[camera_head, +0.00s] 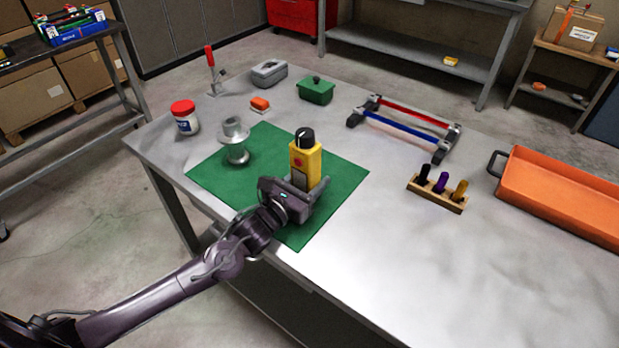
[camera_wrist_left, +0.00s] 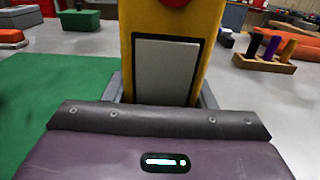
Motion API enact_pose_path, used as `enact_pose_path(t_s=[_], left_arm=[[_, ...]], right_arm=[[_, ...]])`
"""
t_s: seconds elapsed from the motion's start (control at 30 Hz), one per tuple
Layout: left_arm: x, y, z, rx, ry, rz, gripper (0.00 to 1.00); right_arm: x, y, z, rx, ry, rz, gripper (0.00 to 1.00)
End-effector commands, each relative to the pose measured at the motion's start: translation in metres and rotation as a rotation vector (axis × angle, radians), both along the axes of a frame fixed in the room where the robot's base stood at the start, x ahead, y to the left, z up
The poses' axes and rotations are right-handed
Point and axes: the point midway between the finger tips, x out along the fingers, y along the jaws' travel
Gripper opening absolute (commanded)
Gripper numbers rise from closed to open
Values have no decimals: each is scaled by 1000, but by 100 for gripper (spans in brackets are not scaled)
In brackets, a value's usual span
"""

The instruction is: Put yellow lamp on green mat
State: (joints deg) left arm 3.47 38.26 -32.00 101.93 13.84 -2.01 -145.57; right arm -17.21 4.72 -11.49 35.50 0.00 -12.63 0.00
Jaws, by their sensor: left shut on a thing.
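The yellow lamp (camera_head: 306,160) has a black top and a red spot on its side. It stands upright over the right part of the green mat (camera_head: 222,183). My left gripper (camera_head: 307,190) is shut on the lamp's lower part. In the left wrist view the lamp (camera_wrist_left: 205,60) fills the middle, with a grey panel on its face, and the green mat (camera_wrist_left: 50,105) shows to the left. The lamp's base is hidden by my gripper, so I cannot tell whether it touches the mat. My right gripper is not in view.
A grey metal flanged part (camera_head: 235,143) stands on the mat's left side. A white jar with a red lid (camera_head: 185,118), a green box (camera_head: 316,91), a rack with red and blue bars (camera_head: 408,127), a wooden peg holder (camera_head: 437,192) and an orange tray (camera_head: 565,195) surround it. The table's front right is clear.

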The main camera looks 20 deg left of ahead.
Motion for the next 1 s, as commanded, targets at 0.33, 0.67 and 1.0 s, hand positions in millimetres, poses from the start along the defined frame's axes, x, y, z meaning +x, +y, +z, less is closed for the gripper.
enact_pose_path(t_s=[0.33,0.67,1.0], left_arm=[[0,0,-2,0,0,0,70],[0,0,0,0,0,0,73],[-51,19,-3,5,6,-2,73]], right_arm=[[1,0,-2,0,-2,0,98],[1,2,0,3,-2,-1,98],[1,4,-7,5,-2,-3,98]])
